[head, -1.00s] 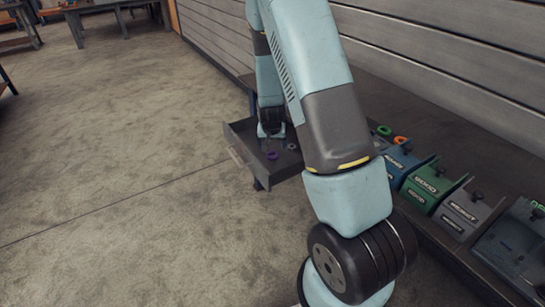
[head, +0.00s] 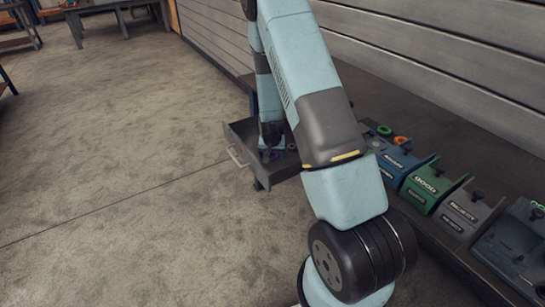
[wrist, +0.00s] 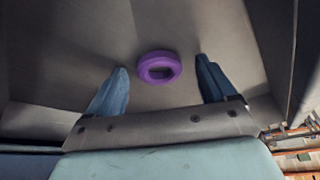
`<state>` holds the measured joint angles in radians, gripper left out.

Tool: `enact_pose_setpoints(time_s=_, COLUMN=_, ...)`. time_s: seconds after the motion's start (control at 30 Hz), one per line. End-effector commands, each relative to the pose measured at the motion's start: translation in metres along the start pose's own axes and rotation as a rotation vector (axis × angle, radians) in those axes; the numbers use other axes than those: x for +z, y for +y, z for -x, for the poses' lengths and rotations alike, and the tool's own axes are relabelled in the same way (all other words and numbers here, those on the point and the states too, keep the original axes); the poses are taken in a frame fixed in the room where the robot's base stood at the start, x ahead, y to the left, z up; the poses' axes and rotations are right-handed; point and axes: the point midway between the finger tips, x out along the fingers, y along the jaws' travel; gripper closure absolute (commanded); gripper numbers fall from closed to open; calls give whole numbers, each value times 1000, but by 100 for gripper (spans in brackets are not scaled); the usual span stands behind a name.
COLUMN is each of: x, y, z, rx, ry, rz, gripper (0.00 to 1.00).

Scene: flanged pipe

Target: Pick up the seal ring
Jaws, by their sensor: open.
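A purple seal ring (wrist: 159,57) lies flat on the floor of a grey open drawer (wrist: 60,45) in the wrist view. My gripper (wrist: 164,76) is open, with its two blue fingers apart to the left and right of the ring. The ring shows between and slightly beyond the fingertips, and nothing is held. In the head view my gripper (head: 272,153) is down at the drawer (head: 238,147), and my arm hides much of the ring. I cannot tell the exact height of the fingers above the drawer floor.
The drawer walls stand close around my gripper. To the right, a bench carries blue, green (head: 432,185) and grey (head: 464,208) bins, with a green ring (head: 384,130) and an orange ring (head: 400,140) behind them. A slatted wall stands behind. The floor at left is clear.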

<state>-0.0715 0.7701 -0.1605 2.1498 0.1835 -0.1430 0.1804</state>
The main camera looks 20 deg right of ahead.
Motion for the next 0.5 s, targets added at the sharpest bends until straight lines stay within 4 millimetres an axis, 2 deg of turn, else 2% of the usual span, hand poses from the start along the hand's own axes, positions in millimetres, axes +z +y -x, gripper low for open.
enact_pose_setpoints(time_s=0.13, x=0, y=0, z=0, rx=0, ry=0, rz=0, gripper=16)
enact_pose_setpoints(time_s=0.5, x=1, y=0, z=0, rx=0, ry=-1, rz=0, gripper=51)
